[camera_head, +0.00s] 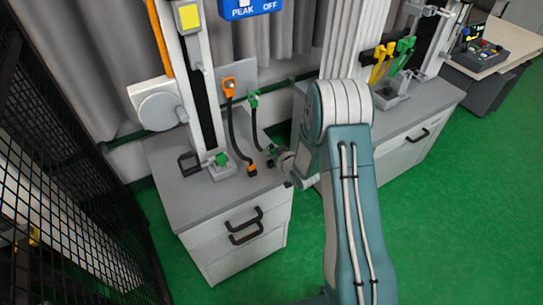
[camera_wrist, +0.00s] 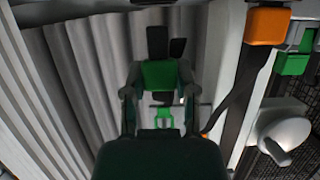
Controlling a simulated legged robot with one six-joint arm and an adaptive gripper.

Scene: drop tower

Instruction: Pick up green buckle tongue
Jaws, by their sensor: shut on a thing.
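My gripper (camera_head: 274,156) is low over the cabinet top's right edge in the head view, at the lower end of a black strap. In the wrist view, my gripper (camera_wrist: 158,92) is shut on the green buckle tongue (camera_wrist: 158,75), a green block between its two fingers with dark parts beyond it. The tongue is hidden or too small to tell in the head view. The strap's other end has a green piece (camera_head: 254,99) near the wall; a green piece also shows beyond my fingers in the wrist view (camera_wrist: 163,118).
An orange buckle piece (camera_head: 251,170) on another black strap lies close to the left. A tower base with a green block (camera_head: 221,159) stands on the grey cabinet (camera_head: 200,208). Yellow and green pieces (camera_head: 402,50) hang at the second tower. A black mesh fence (camera_head: 70,180) is at left.

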